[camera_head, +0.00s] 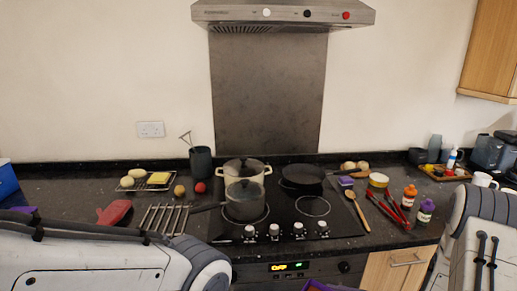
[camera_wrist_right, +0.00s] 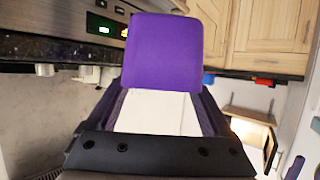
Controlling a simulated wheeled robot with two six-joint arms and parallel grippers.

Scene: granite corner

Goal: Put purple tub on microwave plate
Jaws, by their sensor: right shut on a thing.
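The purple tub (camera_wrist_right: 165,50) fills the upper middle of the right wrist view, a flat purple face with rounded corners. My right gripper (camera_wrist_right: 162,95) is shut on it, with dark fingers on both sides. A purple edge (camera_head: 322,287), probably the same tub, shows at the bottom of the head view, in front of the oven. My left gripper is out of view; only my arm link shows at left. I cannot make out the microwave plate in either view.
The black hob (camera_head: 285,215) holds a cream pot (camera_head: 233,168), a grey saucepan (camera_head: 245,202) and a black frying pan (camera_head: 303,175). A metal rack (camera_head: 165,218) lies left of it. Red tongs (camera_head: 394,210) and bottles crowd the right counter.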

